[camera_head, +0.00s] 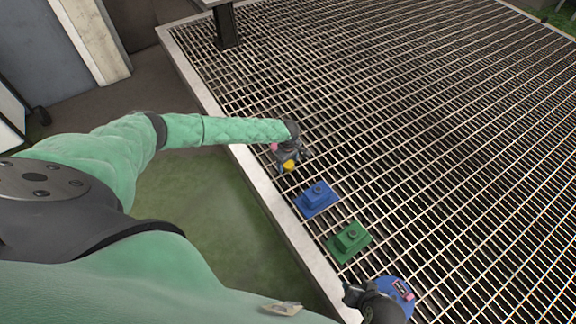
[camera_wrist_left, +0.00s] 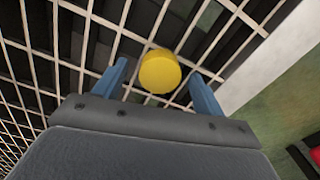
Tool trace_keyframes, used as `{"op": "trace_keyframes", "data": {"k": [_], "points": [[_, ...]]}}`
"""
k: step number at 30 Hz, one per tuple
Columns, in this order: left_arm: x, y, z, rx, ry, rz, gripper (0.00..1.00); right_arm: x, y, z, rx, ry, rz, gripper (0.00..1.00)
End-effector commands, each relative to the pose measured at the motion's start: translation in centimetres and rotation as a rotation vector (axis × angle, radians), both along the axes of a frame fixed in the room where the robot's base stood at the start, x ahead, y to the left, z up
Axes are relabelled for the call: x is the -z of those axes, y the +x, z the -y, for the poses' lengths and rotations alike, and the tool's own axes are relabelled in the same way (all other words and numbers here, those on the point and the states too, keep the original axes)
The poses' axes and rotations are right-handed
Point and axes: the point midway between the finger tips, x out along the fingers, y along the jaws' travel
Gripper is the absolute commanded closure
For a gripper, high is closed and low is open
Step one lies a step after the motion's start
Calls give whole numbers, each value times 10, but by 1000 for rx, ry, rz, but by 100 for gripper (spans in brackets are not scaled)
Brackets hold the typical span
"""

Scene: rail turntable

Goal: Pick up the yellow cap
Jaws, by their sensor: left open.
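The yellow cap (camera_head: 289,165) is small and round and sits over the metal grating near its pale left edge. It also shows in the left wrist view (camera_wrist_left: 160,72), ahead of the palm and between the two blue fingers, with gaps on both sides. My left gripper (camera_head: 292,159) is open around the cap's sides and appears not to touch it. Its fingers are small and partly hidden in the head view.
A blue block (camera_head: 316,198) and a green block (camera_head: 350,241), each with a dark knob, stand in a row toward the front. A rounder blue piece (camera_head: 401,291) lies beyond, beside a dark, unclear shape. The grating (camera_head: 430,130) to the right is clear.

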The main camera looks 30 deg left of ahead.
Motion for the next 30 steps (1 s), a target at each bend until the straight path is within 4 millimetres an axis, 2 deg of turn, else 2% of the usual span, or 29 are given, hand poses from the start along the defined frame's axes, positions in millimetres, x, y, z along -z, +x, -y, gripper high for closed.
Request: {"op": "trace_keyframes", "data": {"k": [7, 14, 25, 30], "points": [[1, 0, 0, 0, 0, 0, 31, 0, -1, 0, 0, 1, 0, 64], [1, 0, 0, 0, 0, 0, 76, 0, -1, 0, 0, 0, -1, 64], [0, 0, 0, 0, 0, 0, 78, 1, -1, 0, -1, -1, -3, 64], [-13, 0, 0, -1, -1, 0, 78, 1, 0, 0, 0, -1, -1, 64]]}}
